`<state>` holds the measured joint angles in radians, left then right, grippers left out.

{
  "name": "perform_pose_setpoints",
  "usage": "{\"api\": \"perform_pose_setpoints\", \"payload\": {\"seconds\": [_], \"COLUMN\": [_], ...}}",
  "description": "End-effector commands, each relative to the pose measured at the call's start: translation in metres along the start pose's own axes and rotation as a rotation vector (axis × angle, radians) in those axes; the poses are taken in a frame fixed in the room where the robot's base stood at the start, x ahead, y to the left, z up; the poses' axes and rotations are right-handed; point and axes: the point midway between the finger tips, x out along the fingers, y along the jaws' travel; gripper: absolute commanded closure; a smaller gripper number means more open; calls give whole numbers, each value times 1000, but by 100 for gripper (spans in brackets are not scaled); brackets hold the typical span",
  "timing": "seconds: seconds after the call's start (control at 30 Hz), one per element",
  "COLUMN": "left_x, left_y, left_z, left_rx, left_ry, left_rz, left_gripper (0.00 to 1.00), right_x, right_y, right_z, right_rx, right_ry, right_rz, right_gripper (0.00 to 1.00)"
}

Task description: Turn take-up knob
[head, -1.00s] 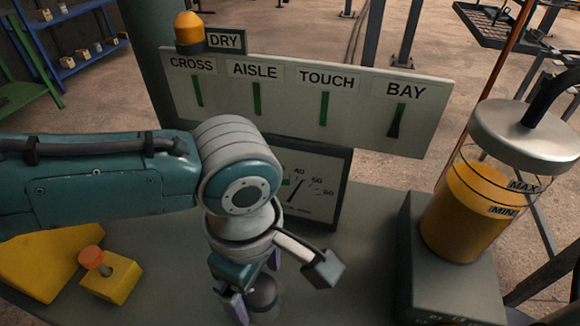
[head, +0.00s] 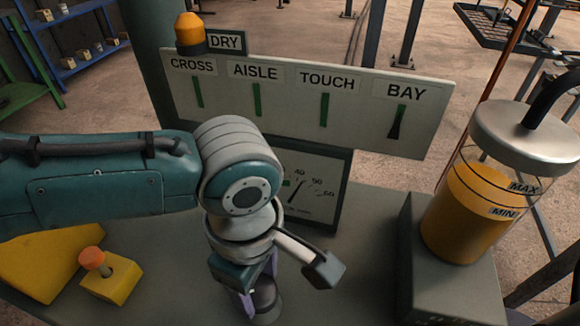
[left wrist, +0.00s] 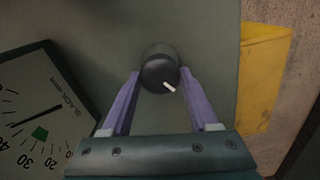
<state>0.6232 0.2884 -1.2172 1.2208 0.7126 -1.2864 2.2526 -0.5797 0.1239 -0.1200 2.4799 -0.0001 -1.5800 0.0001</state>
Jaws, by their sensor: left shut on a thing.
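The take-up knob is a dark round knob (left wrist: 155,70) with a white pointer mark, standing on the grey-green bench top. In the left wrist view its mark points to the lower right. In the head view the knob (head: 264,300) is partly hidden by my left gripper (head: 258,292). The purple fingers of my left gripper (left wrist: 159,76) are shut on the knob, one on each side. A dial gauge (head: 318,180) stands behind my left arm, partly covered. It also shows in the left wrist view (left wrist: 40,115), with a dark needle and a green band near 30. My right gripper is not in view.
A panel of indicator strips (head: 300,100) labelled CROSS, AISLE, TOUCH and BAY stands behind, with an amber lamp (head: 189,30). A jar of amber fluid (head: 465,205) stands at right. A yellow block with an orange-topped lever (head: 112,280) is at left.

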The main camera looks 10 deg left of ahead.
Motion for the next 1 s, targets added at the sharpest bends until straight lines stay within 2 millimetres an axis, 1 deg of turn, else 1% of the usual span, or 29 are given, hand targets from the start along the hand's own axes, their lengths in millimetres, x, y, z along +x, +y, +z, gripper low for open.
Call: {"api": "perform_pose_setpoints", "payload": {"seconds": [0.17, 0.37, 0.5, 0.63, 1.0], "left_x": [-1, -4, -5, -4, -1], "left_y": [0, -2, -2, -2, -1], "left_z": [0, 1, 2, 2, 1], "left_rx": [13, 84, 179, 292, 647], "left_ry": [0, -3, -4, -4, -2], "left_rz": [-1, -4, -6, -6, -3], "left_gripper": [95, 95, 95, 95, 95], "right_x": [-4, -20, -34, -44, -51], "right_y": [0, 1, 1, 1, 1], "right_z": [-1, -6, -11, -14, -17], "right_rx": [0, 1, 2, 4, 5], "right_ry": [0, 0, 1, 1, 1], "right_rz": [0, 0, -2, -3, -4], "right_gripper": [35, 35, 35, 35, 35]}}
